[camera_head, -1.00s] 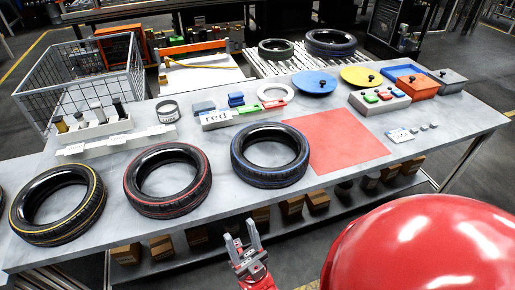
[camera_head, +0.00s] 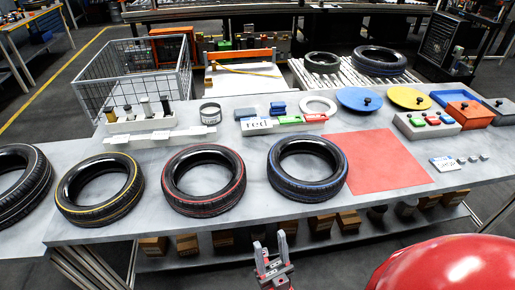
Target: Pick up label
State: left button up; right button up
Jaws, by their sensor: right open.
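A white card with the word "red" (camera_head: 258,125) stands at the front of a small group of coloured blocks at the table's middle back. Several blank white label-like strips (camera_head: 160,137) lie in front of a white bottle rack on the left. Another small white and blue card (camera_head: 443,163) lies on the right side of the table. I cannot tell which of these is the label. My right gripper (camera_head: 270,243) is open and empty, in front of the table's near edge and apart from all of them. My left gripper is not in view.
Tyres with white (camera_head: 38,190), yellow (camera_head: 132,193), red (camera_head: 237,187) and blue (camera_head: 338,178) lines lie along the table's front. A red mat (camera_head: 390,165) lies right of them. A wire basket (camera_head: 135,73) stands behind the table. Boxes sit on the lower shelf.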

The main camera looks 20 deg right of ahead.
aim_at(118, 139)
jog(key=i+j+z, duration=0.1)
jog(key=j, duration=0.35)
jog(key=i+j+z, duration=0.1)
jog(key=j, duration=0.3)
jog(key=i+j+z, duration=0.15)
jog(key=j, duration=0.3)
